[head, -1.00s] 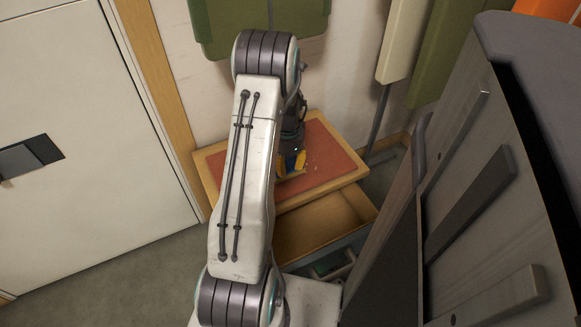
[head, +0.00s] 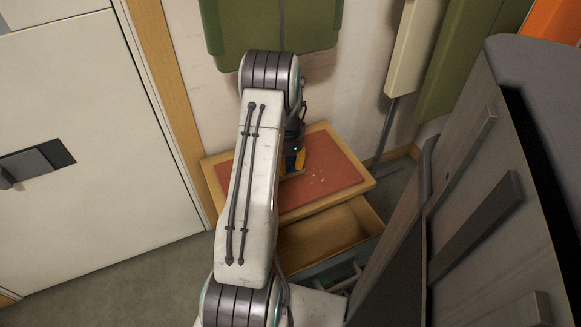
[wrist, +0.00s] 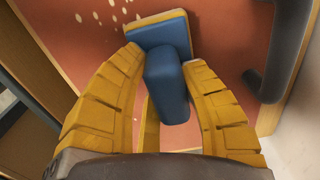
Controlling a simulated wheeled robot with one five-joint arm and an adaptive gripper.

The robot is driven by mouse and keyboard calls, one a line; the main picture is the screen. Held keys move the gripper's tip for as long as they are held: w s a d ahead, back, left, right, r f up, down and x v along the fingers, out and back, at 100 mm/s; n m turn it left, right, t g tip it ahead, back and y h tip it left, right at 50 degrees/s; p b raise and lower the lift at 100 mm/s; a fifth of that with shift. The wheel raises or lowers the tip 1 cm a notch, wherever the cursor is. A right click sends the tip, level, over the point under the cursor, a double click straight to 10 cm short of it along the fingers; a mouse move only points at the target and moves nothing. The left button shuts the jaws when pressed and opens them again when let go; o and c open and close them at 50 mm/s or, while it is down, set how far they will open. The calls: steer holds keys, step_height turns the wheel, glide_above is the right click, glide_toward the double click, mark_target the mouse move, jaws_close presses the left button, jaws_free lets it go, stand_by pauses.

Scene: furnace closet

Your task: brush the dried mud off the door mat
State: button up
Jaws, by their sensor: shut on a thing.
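The door mat (head: 335,165) is a reddish-brown sheet lying on top of a low wooden cabinet. Pale specks of dried mud (head: 317,180) lie on it, right of my gripper, and show at the upper left of the wrist view (wrist: 94,18). My gripper (wrist: 168,75) has yellow ribbed fingers shut around the upright blue grip of a brush (wrist: 168,90). The brush has a flat blue top with a pale yellowish edge and is over the mat; whether its underside touches is hidden. In the head view my arm covers part of the mat and most of the gripper.
An open, seemingly empty drawer (head: 330,236) juts out from the cabinet's front. A grey panelled unit (head: 480,180) stands close on the right. A white door (head: 70,130) is at left. Green panels (head: 275,30) hang on the back wall. A dark curved bar (wrist: 280,50) lies near the mat's edge.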

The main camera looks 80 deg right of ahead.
steer(key=shift+w+d, duration=0.5)
steer(key=shift+d, duration=0.05)
steer(key=shift+w+a+f, duration=0.1)
steer(key=shift+w+a, duration=0.8)
steer(key=shift+w, duration=0.15)
steer(key=shift+s+a+b, duration=0.3)
steer(key=shift+s+a, duration=0.3)
steer(key=shift+a, duration=0.2)
steer(key=shift+s+a+r, duration=0.2)
steer(key=shift+s+a, duration=1.1)
steer(key=shift+a, duration=0.2)
steer(key=shift+s+a+f+b, duration=0.15)
steer(key=shift+s+a+b, duration=0.5)
steer(key=shift+s+a, duration=0.4)
steer(key=shift+w+a, duration=1)
steer(key=shift+w, duration=0.2)
steer(key=shift+w+d, duration=0.95)
steer(key=shift+d, duration=0.15)
steer(key=shift+w+d+p, duration=0.4)
steer(key=shift+w+d, duration=0.6)
steer(key=shift+d, duration=0.15)
steer(key=shift+w+d+p, duration=0.35)
steer(key=shift+w+d, duration=0.6)
steer(key=shift+d, duration=0.2)
